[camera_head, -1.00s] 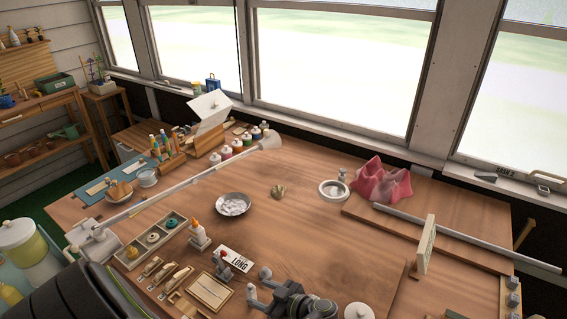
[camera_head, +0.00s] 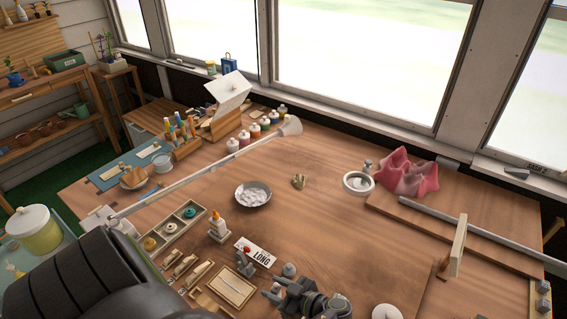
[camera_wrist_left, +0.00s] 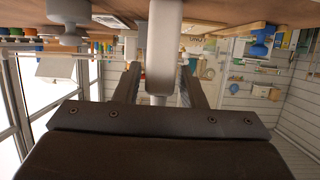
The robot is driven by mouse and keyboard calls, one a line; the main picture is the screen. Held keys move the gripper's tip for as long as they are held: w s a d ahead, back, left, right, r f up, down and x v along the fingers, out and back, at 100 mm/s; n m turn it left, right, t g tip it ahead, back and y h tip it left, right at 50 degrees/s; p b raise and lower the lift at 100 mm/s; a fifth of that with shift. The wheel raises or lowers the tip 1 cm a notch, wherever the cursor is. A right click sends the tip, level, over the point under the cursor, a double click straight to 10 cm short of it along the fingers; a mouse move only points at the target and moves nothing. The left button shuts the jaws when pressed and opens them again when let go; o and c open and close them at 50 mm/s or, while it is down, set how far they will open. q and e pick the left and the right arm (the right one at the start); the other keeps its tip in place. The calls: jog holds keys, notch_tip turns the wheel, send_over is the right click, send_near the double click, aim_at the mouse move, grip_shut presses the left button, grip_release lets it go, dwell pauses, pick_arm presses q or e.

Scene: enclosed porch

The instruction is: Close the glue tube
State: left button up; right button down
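A white bottle with an orange tip (camera_head: 218,228), which looks like the glue tube, stands upright in a small block left of centre in the head view. I cannot tell whether its tip is capped. My left gripper (camera_head: 276,285) is at the lower middle of the head view, right of and nearer than the bottle, apart from it. In the left wrist view, which is upside down, its two dark fingers (camera_wrist_left: 158,85) are spread. A pale rounded cylinder (camera_wrist_left: 164,45) shows between or beyond them, with a gap at the left finger. My right gripper is not in view.
A LONG card (camera_head: 258,253) lies between bottle and gripper. A compartment tray (camera_head: 160,240) is left of the bottle, a metal bowl (camera_head: 240,199) behind it. A white lamp arm (camera_head: 205,170) crosses the table's left half.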

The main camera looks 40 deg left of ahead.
pick_arm(q)
jog(key=c, duration=0.7)
jog(key=shift+r, duration=0.1)
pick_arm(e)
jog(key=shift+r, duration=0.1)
